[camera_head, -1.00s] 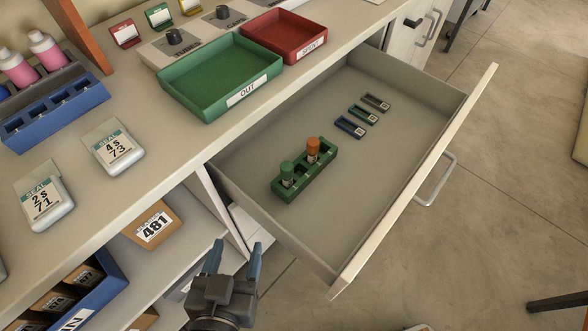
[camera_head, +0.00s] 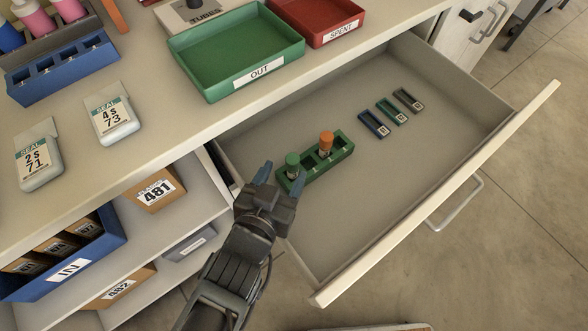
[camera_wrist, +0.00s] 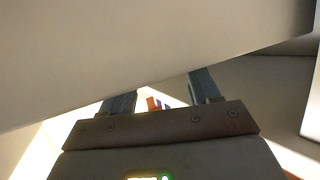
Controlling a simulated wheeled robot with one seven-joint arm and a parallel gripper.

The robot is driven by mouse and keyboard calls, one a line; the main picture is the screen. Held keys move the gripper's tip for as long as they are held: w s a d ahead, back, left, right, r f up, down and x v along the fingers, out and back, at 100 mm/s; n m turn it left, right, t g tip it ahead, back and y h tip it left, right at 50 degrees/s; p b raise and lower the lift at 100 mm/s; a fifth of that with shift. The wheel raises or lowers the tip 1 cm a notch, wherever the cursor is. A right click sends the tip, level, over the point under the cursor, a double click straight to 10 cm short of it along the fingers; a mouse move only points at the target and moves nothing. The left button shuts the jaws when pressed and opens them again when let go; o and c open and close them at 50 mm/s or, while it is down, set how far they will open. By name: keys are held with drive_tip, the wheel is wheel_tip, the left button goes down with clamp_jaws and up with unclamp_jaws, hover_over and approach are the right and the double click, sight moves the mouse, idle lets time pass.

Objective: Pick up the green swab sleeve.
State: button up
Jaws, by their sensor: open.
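The green swab sleeve (camera_head: 391,111) looks like the small flat green holder lying in the open drawer. It lies between a blue sleeve (camera_head: 374,123) and a grey one (camera_head: 408,99). My gripper (camera_head: 281,177) is open and empty at the drawer's near left side, by the green rack, well left of and nearer than the sleeve. In the wrist view, my gripper's fingers (camera_wrist: 160,98) stand apart below a large pale surface that hides most of the scene. A small orange and blue patch shows between them; the green sleeve cannot be made out there.
A green rack (camera_head: 322,171) in the drawer holds a green-capped vial (camera_head: 292,166) and an orange-capped vial (camera_head: 326,144). The drawer front (camera_head: 440,200) stands at the right. The counter with the green OUT tray (camera_head: 236,50) overhangs the left. The drawer floor around the sleeves is clear.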

sight(290, 164)
drive_tip(key=x, duration=0.4)
drive_tip(key=shift+d, duration=0.15)
clamp_jaws()
idle(0.4)
